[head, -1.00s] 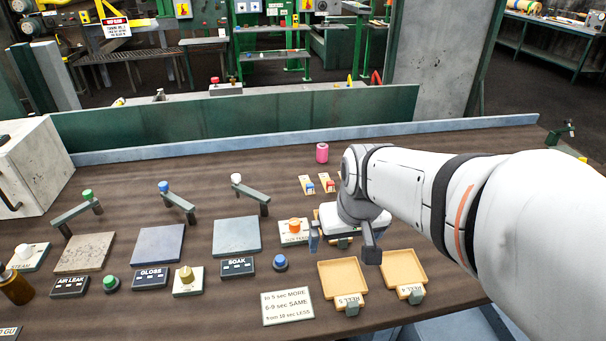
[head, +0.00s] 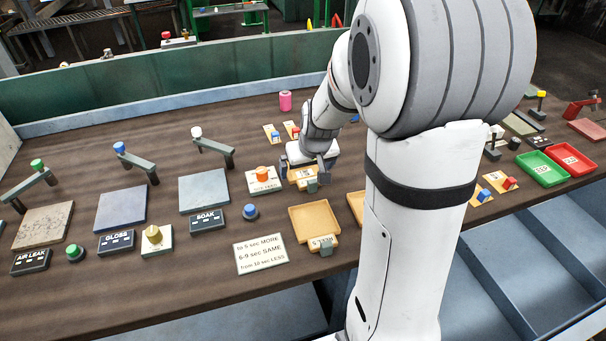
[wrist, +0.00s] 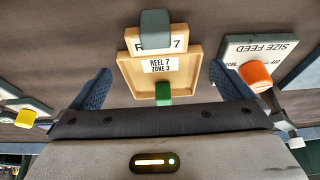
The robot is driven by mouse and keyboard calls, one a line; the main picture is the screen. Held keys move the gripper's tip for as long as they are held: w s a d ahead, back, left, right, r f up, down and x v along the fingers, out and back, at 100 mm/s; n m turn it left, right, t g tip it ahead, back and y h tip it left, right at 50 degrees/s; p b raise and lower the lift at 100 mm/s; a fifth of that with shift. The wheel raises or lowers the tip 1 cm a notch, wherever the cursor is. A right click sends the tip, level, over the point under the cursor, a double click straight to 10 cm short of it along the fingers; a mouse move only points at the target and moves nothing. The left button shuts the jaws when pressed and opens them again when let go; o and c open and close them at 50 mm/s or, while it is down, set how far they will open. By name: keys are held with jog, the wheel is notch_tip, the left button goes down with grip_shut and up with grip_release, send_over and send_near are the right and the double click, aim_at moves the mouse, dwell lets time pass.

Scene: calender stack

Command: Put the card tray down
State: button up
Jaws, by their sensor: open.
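The card tray (head: 304,183) is a small tan tray beside the orange-button SIZE FEED plate, with a grey block at its near end. It appears to rest on the table. In the wrist view the tray (wrist: 128,72) is labelled REEL 7. It holds a white REEL 7 ZONE 3 card (wrist: 160,66) and a green piece (wrist: 163,93). My gripper (head: 306,168) is low over the tray's far end. In the wrist view my gripper (wrist: 160,84) is open, its fingers apart on either side of the tray with visible gaps.
The SIZE FEED plate (head: 263,181) stands close by. Another tan tray (head: 314,217) lies nearer the front edge; one beside it is partly hidden by my arm. Coloured plates, buttons and signs fill the left. Green (head: 541,170) and red trays (head: 570,160) are at right.

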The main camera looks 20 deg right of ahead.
jog(key=shift+w+f, duration=0.3)
jog(key=shift+f, duration=0.3)
jog(key=shift+c, duration=0.3)
jog(key=c, duration=0.8)
